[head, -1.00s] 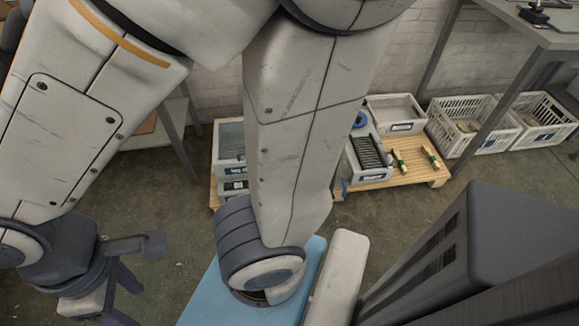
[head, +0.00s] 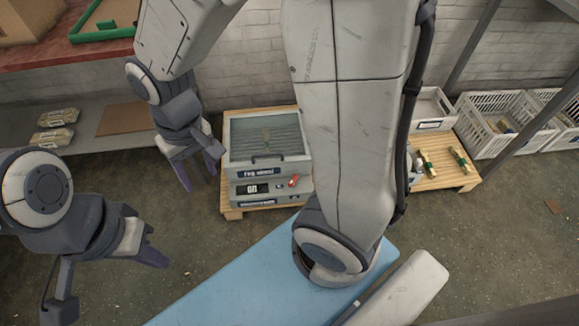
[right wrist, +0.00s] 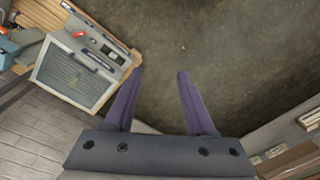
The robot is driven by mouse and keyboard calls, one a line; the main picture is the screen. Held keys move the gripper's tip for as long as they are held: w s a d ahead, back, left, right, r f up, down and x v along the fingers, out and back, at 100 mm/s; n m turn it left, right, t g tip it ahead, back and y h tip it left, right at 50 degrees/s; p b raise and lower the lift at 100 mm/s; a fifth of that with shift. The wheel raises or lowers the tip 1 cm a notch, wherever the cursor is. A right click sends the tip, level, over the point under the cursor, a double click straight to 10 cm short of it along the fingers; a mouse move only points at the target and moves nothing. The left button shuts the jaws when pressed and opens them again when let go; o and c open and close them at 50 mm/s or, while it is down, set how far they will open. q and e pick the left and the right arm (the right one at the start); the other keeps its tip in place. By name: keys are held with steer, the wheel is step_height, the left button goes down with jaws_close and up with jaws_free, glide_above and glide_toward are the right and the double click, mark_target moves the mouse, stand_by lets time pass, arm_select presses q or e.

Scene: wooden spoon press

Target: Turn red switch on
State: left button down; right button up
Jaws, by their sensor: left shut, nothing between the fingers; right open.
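The red switch (head: 293,181) sits on the front panel of a grey machine (head: 236,165), right of a small black display. The machine has a clear-topped lid with a light wooden piece under it. The switch also shows in the right wrist view (right wrist: 78,34), upper left; whether it is on or off I cannot tell. My right gripper (head: 201,178) is open and empty, just left of the machine and apart from it. Its open fingers also show in the right wrist view (right wrist: 160,76). My left gripper (head: 158,261) is shut and empty, lower left, farther from the machine.
The machine stands on a low wooden pallet (head: 232,213). A grey shelf (head: 85,148) with wrapped packets is at the left, below a red-edged bench (head: 40,83). White crates (head: 490,135) stand at the right. The floor left of the pallet is clear.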

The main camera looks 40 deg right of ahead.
steer(key=w+d+f+m+b, duration=0.3)
steer(key=w+d+f+m, duration=0.3)
steer(key=w+d+f, duration=0.5)
steer(key=m+b, duration=0.5)
steer(key=m, duration=0.4)
glide_above(293, 179)
step_height(293, 179, down, 23)
steer(key=shift+h, duration=0.3)
step_height(293, 179, down, 9)
steer(key=b, duration=0.5)
steer(key=shift+f, duration=0.75)
arm_select(q)
step_height(293, 179, down, 15)
steer(key=shift+d, duration=0.15)
steer(key=shift+f, duration=0.1)
arm_select(e)
jaws_close()
